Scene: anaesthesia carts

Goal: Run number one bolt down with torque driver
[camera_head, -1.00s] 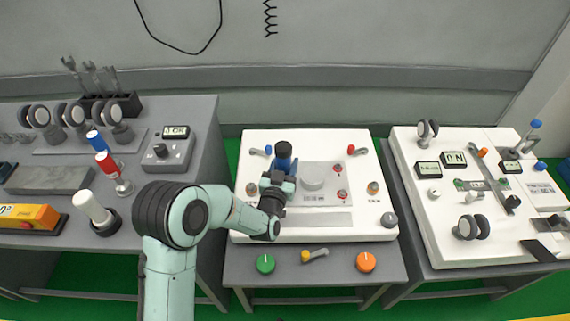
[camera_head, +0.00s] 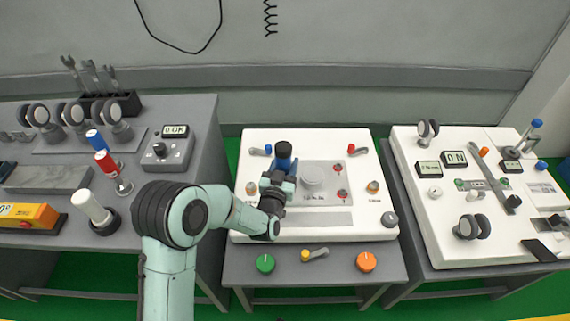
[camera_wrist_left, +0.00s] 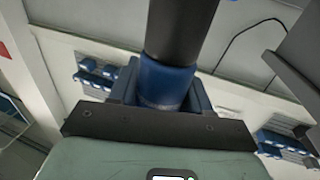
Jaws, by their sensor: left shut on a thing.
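My left gripper (camera_head: 279,184) is over the left half of the white middle panel, shut on a blue torque driver with a black top (camera_head: 283,153). The driver stands about upright. In the left wrist view the driver (camera_wrist_left: 165,80) rises from between the fingers, with its dark section upward. The driver's lower end and the bolt under it are hidden by my gripper and arm, so I cannot tell whether they touch. A grey plate with a round grey boss (camera_head: 312,176) lies just right of the gripper. My right gripper is not in view.
The middle panel (camera_head: 340,228) also carries red-topped parts (camera_head: 342,194) and small knobs. Green (camera_head: 265,263) and orange (camera_head: 366,262) knobs sit on its front ledge. A white instrument panel (camera_head: 435,245) stands right.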

